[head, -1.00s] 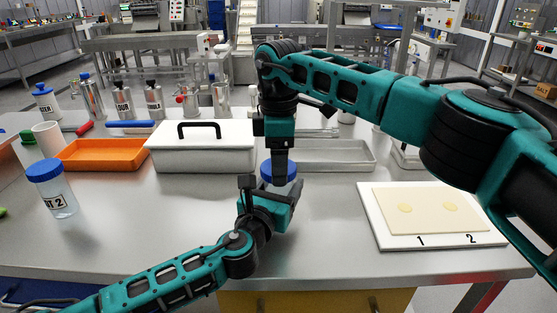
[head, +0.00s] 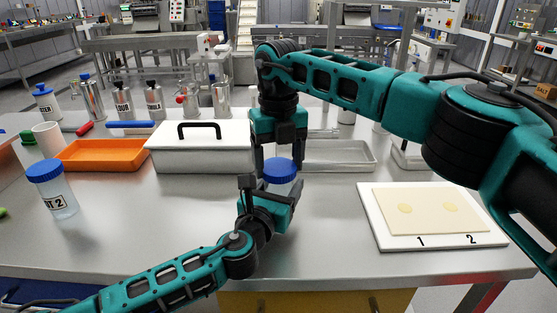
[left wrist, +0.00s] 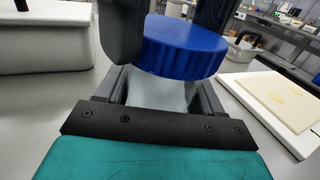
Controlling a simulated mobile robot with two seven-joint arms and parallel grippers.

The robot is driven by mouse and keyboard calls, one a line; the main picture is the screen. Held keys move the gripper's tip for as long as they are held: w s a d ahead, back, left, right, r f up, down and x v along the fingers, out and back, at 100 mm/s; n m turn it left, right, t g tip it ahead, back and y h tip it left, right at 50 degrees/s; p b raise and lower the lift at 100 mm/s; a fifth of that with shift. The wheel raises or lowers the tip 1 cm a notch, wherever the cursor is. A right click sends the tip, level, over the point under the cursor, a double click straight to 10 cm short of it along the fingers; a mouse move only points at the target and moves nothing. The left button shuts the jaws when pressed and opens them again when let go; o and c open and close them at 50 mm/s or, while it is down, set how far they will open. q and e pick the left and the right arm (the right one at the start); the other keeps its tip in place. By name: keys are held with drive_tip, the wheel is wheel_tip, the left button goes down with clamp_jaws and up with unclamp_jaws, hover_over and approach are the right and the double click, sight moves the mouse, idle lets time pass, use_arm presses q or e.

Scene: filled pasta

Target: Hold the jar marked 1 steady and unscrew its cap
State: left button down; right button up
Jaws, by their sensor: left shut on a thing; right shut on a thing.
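A jar with a ribbed blue cap (head: 280,170) stands upright at the middle of the table; its number is hidden. The cap shows large in the left wrist view (left wrist: 183,47), sitting over the pale, clear jar body (left wrist: 160,92). My left gripper (head: 267,191) comes from the front left and is shut on the jar body below the cap. My right gripper (head: 280,160) points down from above and is shut on the cap, one finger on either side. Whether a gap shows between cap and jar, I cannot tell.
Another blue-capped jar, marked 2 (head: 53,190), stands at the left. A white lidded box (head: 203,157), an orange tray (head: 100,165) and a metal tray (head: 340,168) lie behind. A white board (head: 385,230) with a pasta sheet (head: 430,212) is at the right.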

drive_tip(key=n, duration=0.3)
drive_tip(key=shift+n, duration=0.4)
drive_tip(key=n, duration=0.5)
drive_tip(key=shift+n, duration=0.3)
drive_tip(key=n, duration=0.3)
drive_tip(key=shift+n, duration=0.4)
drive_tip(key=n, duration=0.3)
drive_tip(key=shift+n, duration=0.4)
drive_tip(key=n, duration=1.1)
drive_tip(key=shift+r, duration=0.1)
drive_tip(key=n, duration=0.4)
